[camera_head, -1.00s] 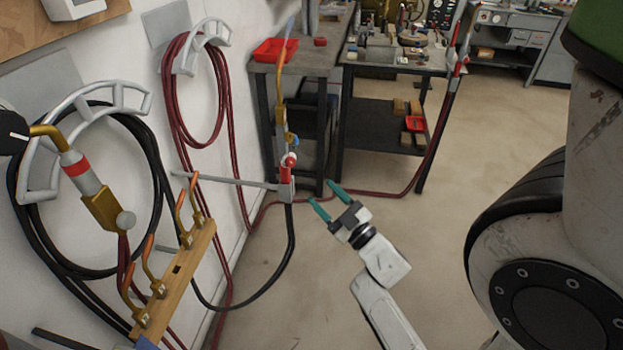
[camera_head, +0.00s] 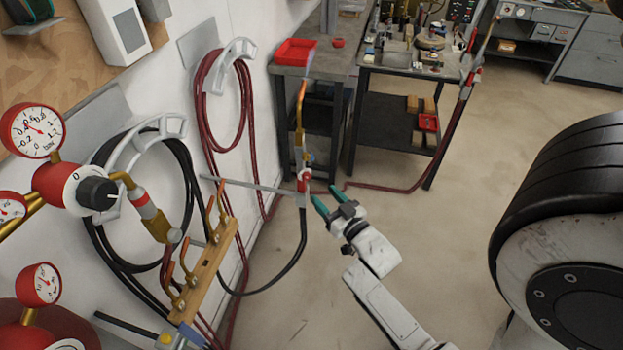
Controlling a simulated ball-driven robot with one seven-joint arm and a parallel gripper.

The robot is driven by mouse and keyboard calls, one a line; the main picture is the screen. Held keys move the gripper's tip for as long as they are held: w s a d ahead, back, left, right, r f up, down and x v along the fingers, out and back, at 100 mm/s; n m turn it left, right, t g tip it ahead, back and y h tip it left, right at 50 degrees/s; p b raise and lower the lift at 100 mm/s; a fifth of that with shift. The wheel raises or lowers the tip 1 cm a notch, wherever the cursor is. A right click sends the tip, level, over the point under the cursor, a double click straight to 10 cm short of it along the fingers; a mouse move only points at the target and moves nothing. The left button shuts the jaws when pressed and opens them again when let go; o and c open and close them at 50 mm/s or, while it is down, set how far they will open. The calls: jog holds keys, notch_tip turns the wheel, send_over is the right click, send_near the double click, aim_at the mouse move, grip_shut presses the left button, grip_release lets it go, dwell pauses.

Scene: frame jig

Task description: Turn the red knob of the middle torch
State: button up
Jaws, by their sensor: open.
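The middle torch (camera_head: 299,135) stands upright in a grey bracket arm (camera_head: 250,187) that reaches out from the wall side. My gripper (camera_head: 328,199) has two green fingers and is open and empty. It appears just right of and slightly below the red part. A gap shows between them in the picture; the depth between them is hard to tell.
Another torch (camera_head: 471,72) stands at the right by the workbench. At the left are a regulator with gauges (camera_head: 34,130), coiled hoses and a wooden rack (camera_head: 208,265) with several copper tips. A black hose (camera_head: 300,245) hangs below the middle torch.

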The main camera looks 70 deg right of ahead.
aim_at(308, 179)
jog(key=p+x, duration=0.1)
jog(key=x, duration=0.6)
jog(key=shift+w+d, duration=0.1)
jog(key=shift+w, duration=0.05)
jog(key=shift+c, duration=0.4)
jog(key=c, duration=0.9)
grip_shut()
